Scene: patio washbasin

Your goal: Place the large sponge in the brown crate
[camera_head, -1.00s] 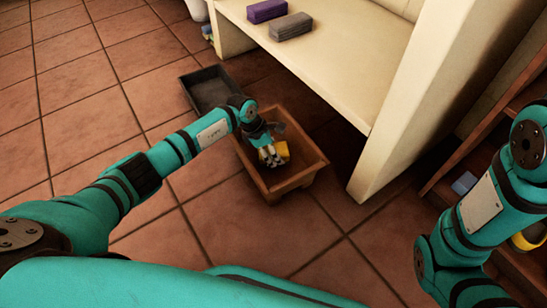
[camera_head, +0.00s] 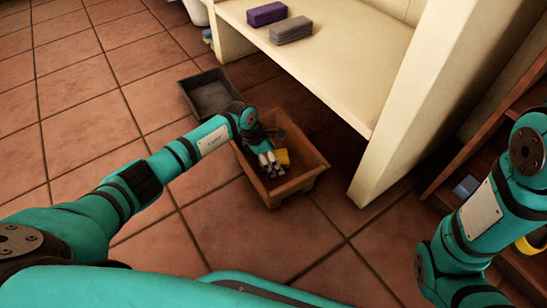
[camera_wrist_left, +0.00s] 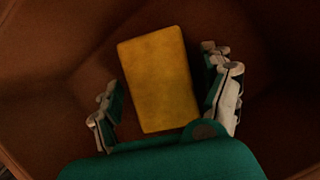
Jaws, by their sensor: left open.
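The yellow block-shaped sponge (camera_head: 283,157) is inside the brown crate (camera_head: 298,182). In the left wrist view the sponge (camera_wrist_left: 158,80) lies with its broad face toward the camera, against the brown inside of the crate. My left gripper (camera_head: 272,165) reaches down into the crate, partly in front of the sponge. In the left wrist view its fingers (camera_wrist_left: 167,98) are spread on either side of the sponge, with gaps between them and it. The lower edge of the sponge is close to the gripper's teal body. My right gripper is not in view; only my right arm shows.
A dark grey tray (camera_head: 211,93) stands on the tiled floor behind the crate. A purple block (camera_head: 267,14) and a grey block (camera_head: 291,30) lie on the pale bench (camera_head: 345,60). A wooden shelf (camera_head: 480,150) is at right. Floor in front is clear.

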